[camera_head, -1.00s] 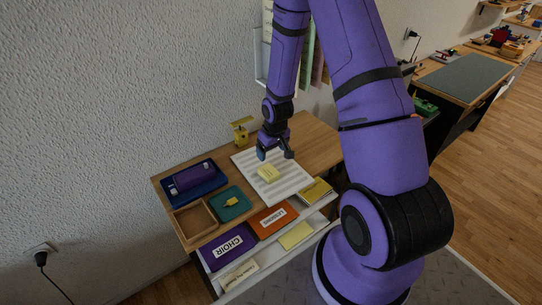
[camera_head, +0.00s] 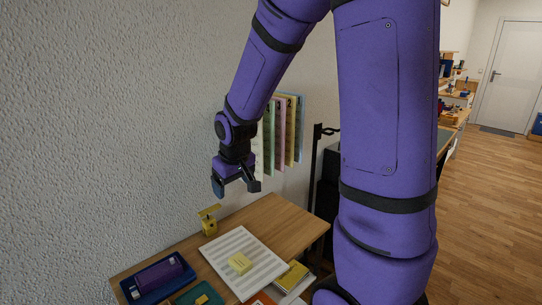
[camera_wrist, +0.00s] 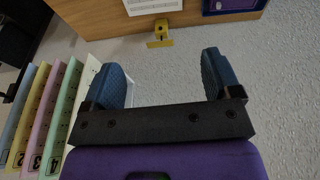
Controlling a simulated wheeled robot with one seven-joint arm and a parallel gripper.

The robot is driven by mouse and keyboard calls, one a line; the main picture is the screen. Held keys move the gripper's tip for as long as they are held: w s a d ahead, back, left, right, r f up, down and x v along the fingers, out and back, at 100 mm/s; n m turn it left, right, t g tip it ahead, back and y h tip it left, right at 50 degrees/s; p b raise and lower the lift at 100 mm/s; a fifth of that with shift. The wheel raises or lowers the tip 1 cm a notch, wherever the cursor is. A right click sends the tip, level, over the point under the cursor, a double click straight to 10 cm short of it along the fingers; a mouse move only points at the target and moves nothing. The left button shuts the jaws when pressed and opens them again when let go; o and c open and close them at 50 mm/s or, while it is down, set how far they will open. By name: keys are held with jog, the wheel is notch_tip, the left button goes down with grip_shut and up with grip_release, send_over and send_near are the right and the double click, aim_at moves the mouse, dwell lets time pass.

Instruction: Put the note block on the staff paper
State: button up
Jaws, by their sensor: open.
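The yellow note block (camera_head: 240,263) lies flat on the white staff paper (camera_head: 262,264), near the middle of the sheet in the head view. The staff paper lies on the wooden desk, and its edge also shows at the top of the wrist view (camera_wrist: 152,6). My gripper (camera_head: 236,190) is open and empty, raised in the air above the back of the desk, well clear of the block. In the wrist view its two blue-padded fingers (camera_wrist: 165,78) are spread with only wall between them.
A yellow stand-like object (camera_head: 209,220) stands at the desk's back edge, left of the paper. A blue tray (camera_head: 150,280) with a purple object is at the left. Coloured numbered sheets (camera_head: 284,135) hang on the wall.

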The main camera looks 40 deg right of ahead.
jog(key=s+a+r+t, duration=0.1)
jog(key=s+a+r, duration=0.2)
jog(key=s+r, duration=0.5)
jog(key=s+a+r+t, duration=0.1)
jog(key=s+a+r, duration=0.2)
jog(key=s+r, duration=0.6)
jog(key=s, duration=0.4)
jog(key=shift+s+y, duration=0.15)
jog(key=shift+y, duration=0.25)
